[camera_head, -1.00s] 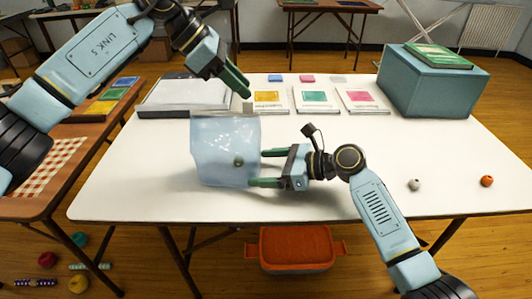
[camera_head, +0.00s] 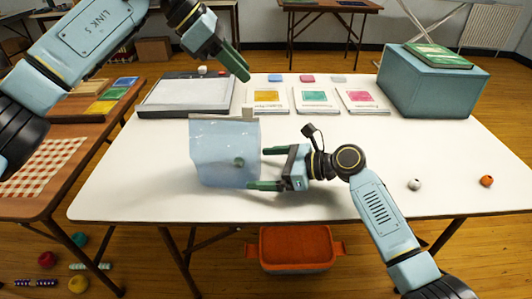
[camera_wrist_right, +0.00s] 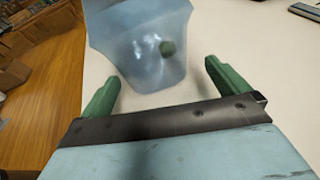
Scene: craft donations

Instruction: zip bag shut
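The translucent blue bag (camera_head: 222,158) stands upright on the white table, left of centre, with a dark green round thing (camera_head: 239,162) showing in or through it. It also shows in the right wrist view (camera_wrist_right: 140,40), just beyond the fingers. A small beige piece (camera_head: 249,115) shows at its top right corner; I cannot tell if the top is closed. My right gripper (camera_head: 265,168) is open, at the bag's right side, its fingers pointing at it with nothing between them. My left gripper (camera_head: 244,76) is above and behind the bag, apart from it; its finger gap is unclear.
Three cards with coloured squares (camera_head: 314,98) and a flat grey-white board (camera_head: 186,92) lie along the back. A teal box (camera_head: 430,85) stands at back right. A white bead (camera_head: 414,184) and an orange bead (camera_head: 486,181) lie at right. The front table is clear.

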